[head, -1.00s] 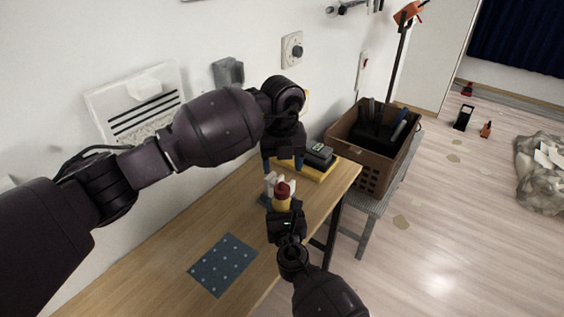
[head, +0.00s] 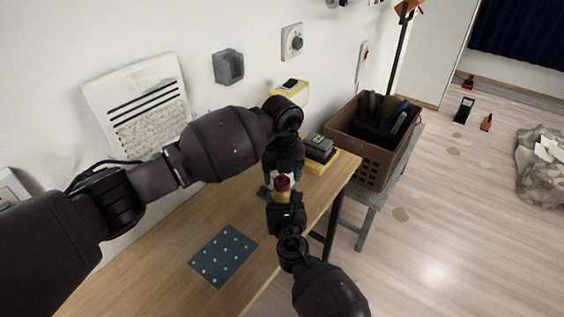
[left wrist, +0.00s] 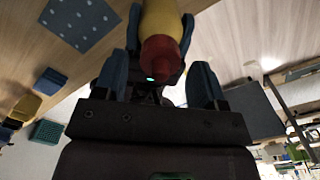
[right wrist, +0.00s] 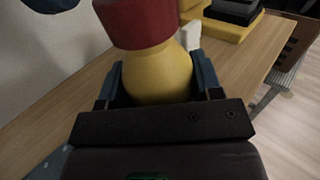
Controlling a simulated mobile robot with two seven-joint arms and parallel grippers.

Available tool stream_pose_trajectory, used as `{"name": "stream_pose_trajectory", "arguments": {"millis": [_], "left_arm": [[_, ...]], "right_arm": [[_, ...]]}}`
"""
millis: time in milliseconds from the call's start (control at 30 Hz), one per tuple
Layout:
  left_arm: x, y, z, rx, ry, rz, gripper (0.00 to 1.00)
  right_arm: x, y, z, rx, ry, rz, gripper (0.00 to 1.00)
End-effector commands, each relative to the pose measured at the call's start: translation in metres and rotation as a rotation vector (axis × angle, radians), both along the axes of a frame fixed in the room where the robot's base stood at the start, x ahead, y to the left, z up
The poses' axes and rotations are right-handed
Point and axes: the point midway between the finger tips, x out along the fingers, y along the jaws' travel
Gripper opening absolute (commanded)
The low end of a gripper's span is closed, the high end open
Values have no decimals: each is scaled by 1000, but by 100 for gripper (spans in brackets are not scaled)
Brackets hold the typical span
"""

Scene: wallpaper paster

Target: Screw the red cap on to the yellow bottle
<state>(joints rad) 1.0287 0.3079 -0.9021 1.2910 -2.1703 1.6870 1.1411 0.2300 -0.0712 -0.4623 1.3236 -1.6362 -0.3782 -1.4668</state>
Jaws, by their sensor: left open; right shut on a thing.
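The yellow bottle (head: 280,197) stands upright with the red cap (head: 282,183) on top of it. How far the cap is screwed on cannot be told. My right gripper (head: 285,212) is shut on the bottle's body, and its fingers flank the bottle in the right wrist view (right wrist: 160,80). My left gripper (head: 283,178) is over the cap, pointing down and open. In the left wrist view the cap (left wrist: 160,55) lies between its blue fingers (left wrist: 162,85), with gaps on both sides.
The wooden table (head: 170,255) carries a blue dotted mat (head: 223,257) and, behind the bottle, a yellow and black item (head: 320,153). A brown crate (head: 370,170) stands on a grey bench to the right. The table's front edge is close to my right arm.

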Motion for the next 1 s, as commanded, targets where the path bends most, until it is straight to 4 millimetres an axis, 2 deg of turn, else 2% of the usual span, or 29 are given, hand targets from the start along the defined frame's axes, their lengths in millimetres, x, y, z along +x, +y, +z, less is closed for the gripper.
{"name": "stream_pose_trajectory", "arguments": {"millis": [200, 567, 900, 1000], "left_arm": [[0, 0, -17, 0, 0, -1, 64], [0, 0, -19, 0, 0, -1, 64], [0, 0, -19, 0, 0, -1, 14], [0, 0, -19, 0, -1, -6, 14]], "right_arm": [[0, 0, 0, -1, 0, 0, 0], [0, 0, 0, -1, 0, 0, 0], [0, 0, 0, 0, 0, 0, 0], [0, 0, 0, 0, 0, 0, 0]]}}
